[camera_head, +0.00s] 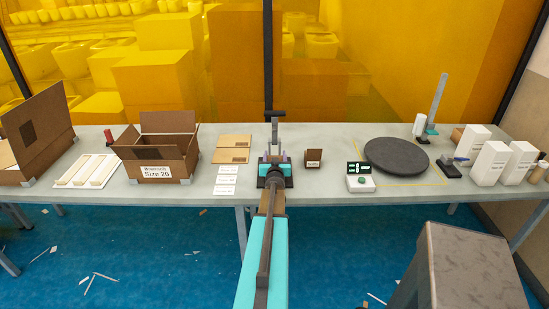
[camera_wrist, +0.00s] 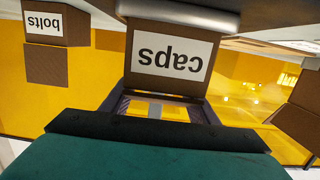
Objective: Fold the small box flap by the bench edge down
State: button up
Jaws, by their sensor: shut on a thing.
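A small brown box with a white "caps" label (camera_wrist: 168,57) fills the upper middle of the wrist view, upside down. My gripper (camera_wrist: 167,100) is shut on this box, with one dark finger at each side. In the head view my gripper (camera_head: 275,157) is over the middle of the bench and hides most of this box. A second small brown box labelled "bolts" (camera_wrist: 45,25) has a flap (camera_wrist: 47,64) standing out from it. It also shows right of my gripper in the head view (camera_head: 313,159). The pose of the caps box's own flap is not clear.
A large open "Size 20" carton (camera_head: 155,150), flat cardboard pieces (camera_head: 234,141) and white cards (camera_head: 227,180) lie left on the grey bench (camera_head: 205,165). A scale display (camera_head: 359,169), a dark turntable (camera_head: 396,154) and white boxes (camera_head: 490,163) stand right.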

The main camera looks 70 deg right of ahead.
jog(key=o, duration=1)
jog(key=shift+o, duration=0.2)
jog(key=shift+w, duration=0.1)
jog(key=b+v, duration=0.3)
jog(key=v, duration=1)
jog(key=shift+s+a, duration=0.2)
jog(key=shift+a, duration=0.15)
